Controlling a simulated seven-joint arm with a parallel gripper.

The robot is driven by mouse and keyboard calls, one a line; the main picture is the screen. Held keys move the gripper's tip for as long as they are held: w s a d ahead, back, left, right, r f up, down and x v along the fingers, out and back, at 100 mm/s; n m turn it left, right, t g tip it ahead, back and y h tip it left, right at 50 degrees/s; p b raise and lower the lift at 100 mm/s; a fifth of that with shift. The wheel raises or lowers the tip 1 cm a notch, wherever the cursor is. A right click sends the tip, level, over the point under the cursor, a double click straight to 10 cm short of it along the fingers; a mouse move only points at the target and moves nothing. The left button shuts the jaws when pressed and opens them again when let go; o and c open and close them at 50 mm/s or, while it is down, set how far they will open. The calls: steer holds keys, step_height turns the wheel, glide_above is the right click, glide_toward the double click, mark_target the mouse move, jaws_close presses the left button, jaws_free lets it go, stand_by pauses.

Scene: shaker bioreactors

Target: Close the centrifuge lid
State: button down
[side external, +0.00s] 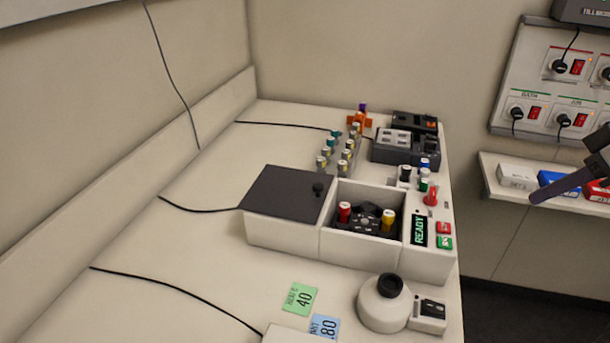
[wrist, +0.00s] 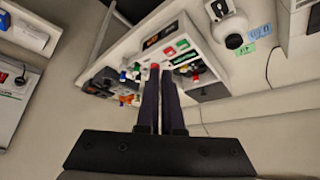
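The centrifuge (side external: 283,238) is a white box on the bench. Its dark flat lid (side external: 284,191), with a small black knob (side external: 318,188), lies over the left section. The right chamber is uncovered and shows a black rotor (side external: 366,218) with a red-capped tube (side external: 344,210) and a yellow-capped tube (side external: 389,218). The display (side external: 419,230) reads READY. The lid also shows in the wrist view (wrist: 212,92). My gripper (side external: 535,197) is at the right, away from the centrifuge. In the wrist view its fingers (wrist: 161,72) are nearly together, with nothing held.
A tube rack (side external: 340,157) and dark block devices (side external: 405,146) stand behind the centrifuge. A red knob (side external: 431,195) is on its right panel. A round white device (side external: 383,305) is in front. A shelf with boxes (side external: 550,190) is at the right. Cables cross the left bench.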

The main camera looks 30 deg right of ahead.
steer(key=w+a+r, duration=0.3)
steer(key=w+r, duration=0.5)
steer(key=w, duration=0.3)
steer(key=n+g+y, duration=0.1)
steer(key=n+g, duration=0.2)
steer(key=n, duration=0.1)
glide_above(305, 188)
steer(key=s, duration=0.1)
step_height(305, 188, down, 9)
steer(key=x, duration=0.9)
steer(key=shift+w+d+f, duration=0.1)
steer(key=shift+f, duration=0.2)
steer(key=shift+s+d+f, duration=0.1)
steer(key=shift+s+d, duration=0.1)
steer(key=shift+s, duration=0.4)
steer(key=shift+s+d+f, duration=0.1)
steer(key=shift+s+d, duration=0.1)
steer(key=shift+s, duration=0.4)
steer(key=shift+s+d+f, duration=0.1)
steer(key=shift+s+d, duration=0.1)
steer(key=shift+s, duration=0.45)
